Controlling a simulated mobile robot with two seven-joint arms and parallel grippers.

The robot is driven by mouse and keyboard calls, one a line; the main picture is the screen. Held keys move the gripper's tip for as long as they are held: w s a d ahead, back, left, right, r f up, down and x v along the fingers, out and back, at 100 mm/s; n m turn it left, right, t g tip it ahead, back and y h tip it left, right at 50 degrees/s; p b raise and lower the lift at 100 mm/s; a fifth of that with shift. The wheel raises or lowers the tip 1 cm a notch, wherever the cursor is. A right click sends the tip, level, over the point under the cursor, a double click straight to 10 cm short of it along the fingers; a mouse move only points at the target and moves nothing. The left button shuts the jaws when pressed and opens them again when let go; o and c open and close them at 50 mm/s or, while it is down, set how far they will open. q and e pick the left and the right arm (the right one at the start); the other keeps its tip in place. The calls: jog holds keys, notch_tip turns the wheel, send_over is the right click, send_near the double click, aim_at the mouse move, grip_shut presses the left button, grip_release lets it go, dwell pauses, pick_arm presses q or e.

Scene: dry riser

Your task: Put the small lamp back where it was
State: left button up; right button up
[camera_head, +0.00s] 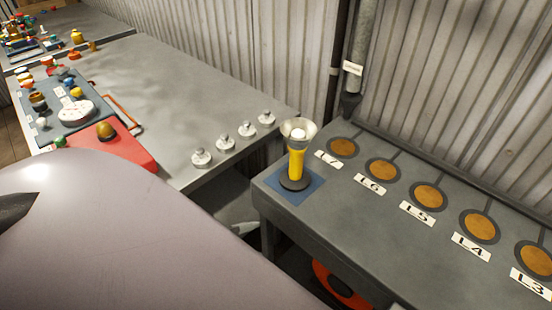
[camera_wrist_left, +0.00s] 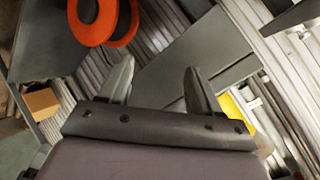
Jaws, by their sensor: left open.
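The small lamp (camera_head: 296,162) has a yellow body, a dark round base and a pale flared head with a light bulb-like top. It stands upright on a blue square (camera_head: 314,188) at the near left corner of the right bench. My left gripper (camera_wrist_left: 157,69) shows in the left wrist view with its two grey fingers apart and nothing between them. In the head view my large grey arm part covers the lower left, and I cannot make out the fingertips clearly. The lamp is not clearly seen in the wrist view. My right gripper is not in view.
The right bench (camera_head: 350,215) has a row of brown discs (camera_head: 383,170) with labels L7 to L3. The left bench (camera_head: 150,70) holds several metal knobs (camera_head: 225,142) and a red panel (camera_head: 125,155). A gap separates the benches. An orange ring (camera_wrist_left: 107,25) shows in the wrist view.

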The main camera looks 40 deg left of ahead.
pick_arm(q)
jog(key=d+f+n, duration=0.2)
jog(key=d+n, duration=0.2)
jog(key=s+d+f+n+h, duration=0.1)
jog(key=d+f+n, duration=0.1)
jog(key=d+n, duration=0.3)
jog(key=shift+s+f+n+g, duration=0.3)
jog(key=shift+f+g, duration=0.05)
jog(key=shift+g, duration=0.05)
dwell(0.5)
